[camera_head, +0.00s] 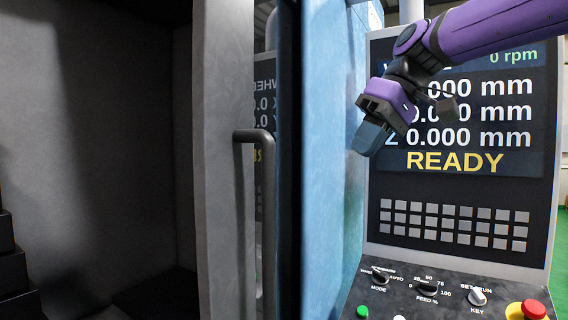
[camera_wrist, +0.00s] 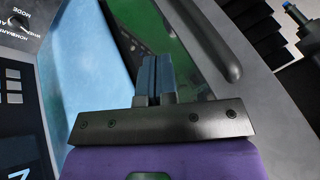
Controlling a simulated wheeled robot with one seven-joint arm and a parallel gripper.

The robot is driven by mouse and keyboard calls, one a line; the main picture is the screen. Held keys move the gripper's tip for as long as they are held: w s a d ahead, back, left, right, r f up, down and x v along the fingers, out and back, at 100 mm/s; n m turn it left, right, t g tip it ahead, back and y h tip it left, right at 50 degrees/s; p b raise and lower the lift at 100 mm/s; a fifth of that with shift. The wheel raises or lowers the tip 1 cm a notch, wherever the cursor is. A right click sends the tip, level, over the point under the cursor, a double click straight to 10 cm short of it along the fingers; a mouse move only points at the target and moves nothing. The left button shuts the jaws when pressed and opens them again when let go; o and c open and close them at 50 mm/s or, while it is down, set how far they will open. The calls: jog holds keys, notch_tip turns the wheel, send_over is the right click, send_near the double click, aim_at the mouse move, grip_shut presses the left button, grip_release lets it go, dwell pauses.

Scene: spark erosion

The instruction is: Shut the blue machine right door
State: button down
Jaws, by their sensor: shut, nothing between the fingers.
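The blue machine's right door has a grey frame (camera_head: 222,160) and a dark glass pane. It stands open, with the dark interior showing to its left in the head view. A dark bar handle (camera_head: 268,200) is on the door, and a dark bar like it shows in the wrist view (camera_wrist: 215,48). My gripper (camera_head: 365,140) is to the right of the door and handle, in front of the control panel, apart from the handle in the picture. Its blue-grey fingers (camera_wrist: 153,75) are together and empty in the wrist view.
The machine's blue side panel (camera_head: 330,160) stands between the door and the control panel (camera_head: 450,195) in the head view. The control panel carries a READY screen, keys, knobs and a red button (camera_head: 528,309). Dark stepped parts (camera_head: 14,270) are inside at lower left.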

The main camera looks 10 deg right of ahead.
jog(key=w+a+r+n+g+y, duration=0.1)
jog(key=w+a+r+n, duration=0.25)
jog(key=w, duration=0.25)
jog(key=s+a+f, duration=0.3)
jog(key=a+f, duration=0.4)
jog(key=a, duration=0.2)
jog(key=shift+a+m, duration=0.3)
jog(key=shift+m, duration=0.05)
